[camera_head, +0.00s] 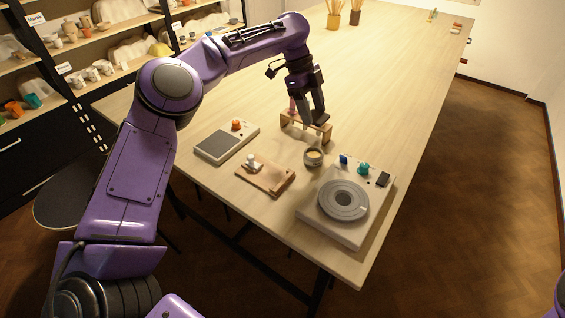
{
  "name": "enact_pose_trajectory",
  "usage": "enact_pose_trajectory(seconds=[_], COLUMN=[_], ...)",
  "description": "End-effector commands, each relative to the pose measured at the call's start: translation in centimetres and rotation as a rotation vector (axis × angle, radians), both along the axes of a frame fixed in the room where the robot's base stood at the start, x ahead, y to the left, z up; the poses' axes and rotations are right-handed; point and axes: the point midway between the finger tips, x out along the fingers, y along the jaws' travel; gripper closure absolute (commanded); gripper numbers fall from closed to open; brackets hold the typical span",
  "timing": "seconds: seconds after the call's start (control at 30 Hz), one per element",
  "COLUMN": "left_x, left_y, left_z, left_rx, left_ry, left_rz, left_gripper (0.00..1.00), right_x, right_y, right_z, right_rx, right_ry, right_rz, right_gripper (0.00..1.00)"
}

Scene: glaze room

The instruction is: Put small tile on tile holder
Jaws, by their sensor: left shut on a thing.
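My left gripper (307,113) is at the middle of the table, its fingers pointing down over a small wooden stand (326,132) that looks like the tile holder. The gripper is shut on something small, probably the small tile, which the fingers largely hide. A small pinkish piece (292,104) shows at the left side of the fingers; I cannot tell whether it is the tile. I cannot tell whether the held thing touches the holder. My right gripper is out of view.
In front of the holder are a small round jar (313,158), a wooden board (272,184) with a pale knobbed item, a scale-like device (213,146) and a turntable unit (315,211). Brush pots (355,17) stand at the far end.

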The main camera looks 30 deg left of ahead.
Motion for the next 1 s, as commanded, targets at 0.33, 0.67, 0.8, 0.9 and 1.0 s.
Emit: enact_pose_trajectory(seconds=[0.33,0.67,0.8,0.9,1.0], left_x=[-6.7,-11.6,-12.5,-12.4,-12.4], left_y=[2.9,4.9,5.2,5.2,5.2], left_z=[-3.1,-8.9,-10.0,-12.0,-13.0], left_rx=[-0.006,0.000,-0.001,0.003,0.002], left_ry=[0.004,0.004,0.005,0.009,0.005], left_rz=[0.001,0.000,0.002,0.002,0.001], left_gripper=[0.71,0.71,0.71,0.71,0.71], right_x=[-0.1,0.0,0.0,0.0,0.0], right_y=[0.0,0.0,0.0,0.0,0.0], right_z=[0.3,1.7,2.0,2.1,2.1], right_rx=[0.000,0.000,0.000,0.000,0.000], right_ry=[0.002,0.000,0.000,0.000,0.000], right_rz=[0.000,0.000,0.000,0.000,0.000], right_gripper=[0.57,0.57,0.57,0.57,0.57])
